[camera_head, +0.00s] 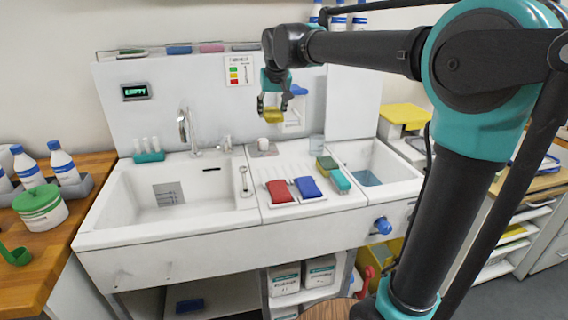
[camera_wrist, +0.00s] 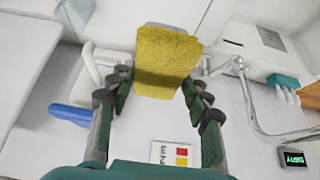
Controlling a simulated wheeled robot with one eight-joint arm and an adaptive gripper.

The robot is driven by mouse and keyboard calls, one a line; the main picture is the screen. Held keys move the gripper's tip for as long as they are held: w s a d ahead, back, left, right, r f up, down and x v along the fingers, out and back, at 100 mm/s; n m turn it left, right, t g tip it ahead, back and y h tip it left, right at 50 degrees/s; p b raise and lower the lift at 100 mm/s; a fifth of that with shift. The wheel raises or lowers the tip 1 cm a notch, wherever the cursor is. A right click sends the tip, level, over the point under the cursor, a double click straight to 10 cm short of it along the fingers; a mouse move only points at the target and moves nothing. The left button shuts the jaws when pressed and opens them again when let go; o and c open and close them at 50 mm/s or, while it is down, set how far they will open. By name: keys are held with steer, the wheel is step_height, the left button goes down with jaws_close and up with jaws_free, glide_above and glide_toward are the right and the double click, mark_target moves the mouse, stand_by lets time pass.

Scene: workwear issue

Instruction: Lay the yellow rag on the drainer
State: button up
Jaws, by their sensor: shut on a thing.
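My gripper (camera_head: 271,98) is shut on the yellow rag (camera_head: 272,115) and holds it in the air above the back of the sink unit, in front of the white splashback. The rag fills the space between and beyond the fingertips in the wrist view (camera_wrist: 166,62). The white drainer (camera_head: 288,171) lies below, between the large left basin and the small right basin. A red rag (camera_head: 280,191) and a blue rag (camera_head: 307,187) lie side by side at its front. The yellow rag is well apart from the drainer.
A yellow-green sponge (camera_head: 326,163) and a teal block (camera_head: 340,181) sit right of the drainer. A tap (camera_head: 185,128) stands behind the left basin (camera_head: 165,195). The drainer's back part looks clear.

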mark_target(273, 165)
step_height(273, 165, down, 19)
steer(key=shift+r, duration=0.1)
stand_by(0.3)
steer(key=o, duration=1.2)
steer(key=shift+o, duration=0.2)
steer(key=v, duration=1.2)
